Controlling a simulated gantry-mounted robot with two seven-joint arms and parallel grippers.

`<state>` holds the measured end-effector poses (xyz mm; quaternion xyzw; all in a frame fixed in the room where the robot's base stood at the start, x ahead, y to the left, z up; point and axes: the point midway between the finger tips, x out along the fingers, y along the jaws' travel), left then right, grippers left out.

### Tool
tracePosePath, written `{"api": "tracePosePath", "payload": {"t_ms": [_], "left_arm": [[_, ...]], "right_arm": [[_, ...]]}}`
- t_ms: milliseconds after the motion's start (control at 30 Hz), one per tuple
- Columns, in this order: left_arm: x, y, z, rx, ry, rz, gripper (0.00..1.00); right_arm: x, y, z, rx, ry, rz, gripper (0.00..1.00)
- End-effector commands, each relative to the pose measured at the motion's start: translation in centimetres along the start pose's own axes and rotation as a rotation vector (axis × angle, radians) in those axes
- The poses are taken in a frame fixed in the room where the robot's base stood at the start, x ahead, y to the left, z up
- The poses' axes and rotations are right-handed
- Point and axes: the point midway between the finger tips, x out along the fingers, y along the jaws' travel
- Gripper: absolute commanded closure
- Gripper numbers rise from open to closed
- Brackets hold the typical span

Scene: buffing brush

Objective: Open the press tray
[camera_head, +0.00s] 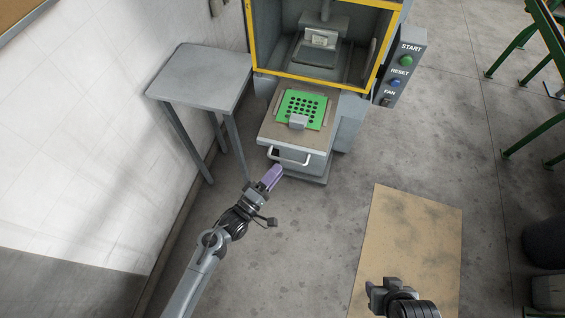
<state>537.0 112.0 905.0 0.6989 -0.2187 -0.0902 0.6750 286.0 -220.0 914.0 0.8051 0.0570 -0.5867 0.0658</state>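The press tray (265,128) is a drawer with a tan top, and it sticks out of the front of the grey press. A green plate (290,99) with several holes lies on it, with a small grey block (298,122) at the plate's front edge. A white bar handle (288,159) is on the tray's front. My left gripper (274,172) has purple fingers and is just below the handle's left end in the picture. Contact with the handle and the finger gap are unclear. My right gripper (378,287) is low in the picture, away from the tray; its opening is unclear.
The press (258,35) has a yellow-edged opening and a side panel (399,70) with START, RESET and FAN buttons. A grey table (200,75) stands to the left by the wall. A tan mat (415,230) lies on the right floor. Green metal frames stand far right.

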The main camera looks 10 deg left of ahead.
Motion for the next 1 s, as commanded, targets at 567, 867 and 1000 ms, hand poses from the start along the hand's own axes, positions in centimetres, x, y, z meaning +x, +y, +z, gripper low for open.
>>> {"api": "tracePosePath", "payload": {"t_ms": [567,867,1000], "left_arm": [[-5.1,0.1,0.0,0.000,0.000,0.002,0.62],[-5.0,0.0,0.0,0.000,0.000,0.002,0.62],[-5.7,-0.5,0.3,-0.006,0.000,-0.012,0.62]], "right_arm": [[-0.3,-0.1,-0.1,0.006,0.002,-0.005,0.57],[-0.3,-0.2,-0.2,0.009,0.002,-0.007,0.57],[-0.3,-0.2,-0.2,0.009,0.002,-0.007,0.57]]}}
